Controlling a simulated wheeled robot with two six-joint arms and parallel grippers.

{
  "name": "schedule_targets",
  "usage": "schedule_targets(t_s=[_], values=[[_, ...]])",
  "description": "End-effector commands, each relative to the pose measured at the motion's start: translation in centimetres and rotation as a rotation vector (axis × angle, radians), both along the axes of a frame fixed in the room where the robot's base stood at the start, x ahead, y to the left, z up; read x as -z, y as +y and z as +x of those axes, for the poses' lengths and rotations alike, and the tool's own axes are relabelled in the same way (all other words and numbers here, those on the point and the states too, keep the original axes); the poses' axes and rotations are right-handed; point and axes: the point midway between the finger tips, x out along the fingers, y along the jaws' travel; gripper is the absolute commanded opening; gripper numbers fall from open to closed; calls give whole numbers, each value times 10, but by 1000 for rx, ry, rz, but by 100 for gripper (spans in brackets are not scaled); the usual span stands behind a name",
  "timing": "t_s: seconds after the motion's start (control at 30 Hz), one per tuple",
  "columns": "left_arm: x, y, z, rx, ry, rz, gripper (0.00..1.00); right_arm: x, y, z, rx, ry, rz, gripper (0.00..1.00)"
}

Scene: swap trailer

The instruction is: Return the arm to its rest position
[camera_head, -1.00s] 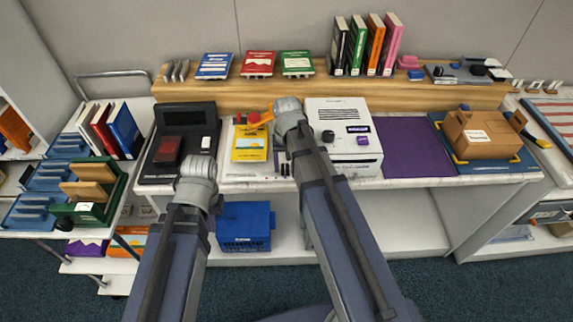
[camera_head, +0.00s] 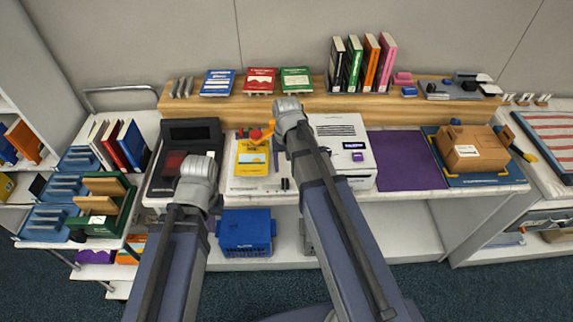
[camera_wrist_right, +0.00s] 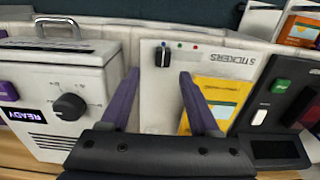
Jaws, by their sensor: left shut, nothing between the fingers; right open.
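My left arm's end (camera_head: 200,170) is in front of the dark device at the left of the counter. Its jaws are shut and empty, with the fingertips hidden behind the wrist. My right gripper (camera_wrist_right: 155,80) is open and empty, its two purple fingers apart over the white sticker panel (camera_wrist_right: 160,105). In the head view its wrist (camera_head: 288,108) is beside the yellow card (camera_head: 252,158) on that panel. The right finger overlaps the yellow card (camera_wrist_right: 222,95) in the wrist view; contact cannot be told.
A white machine (camera_head: 343,150) stands right of my right arm. Beyond it are a purple mat (camera_head: 402,160) and a cardboard box (camera_head: 468,148). The wooden shelf (camera_head: 320,106) holds books behind. A blue basket (camera_head: 245,232) sits under the counter; a cart with blue trays (camera_head: 60,188) is at left.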

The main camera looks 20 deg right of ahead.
Motion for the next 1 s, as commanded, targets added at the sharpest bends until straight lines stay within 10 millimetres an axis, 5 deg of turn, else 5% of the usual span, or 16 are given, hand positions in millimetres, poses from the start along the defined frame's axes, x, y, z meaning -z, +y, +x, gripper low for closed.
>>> schedule_targets(t_s=[0.57, 0.8, 1.0], values=[[-1, 0, 0, 0, 0, 0, 0, -1, 5, -4, -16, 2, -2, 62], [-1, 0, 0, 0, 0, 0, 0, -2, 79, -67, -291, 27, -43, 62], [-1, 0, 0, 0, 0, 0, 0, -2, 124, -119, -520, 48, -80, 62]])
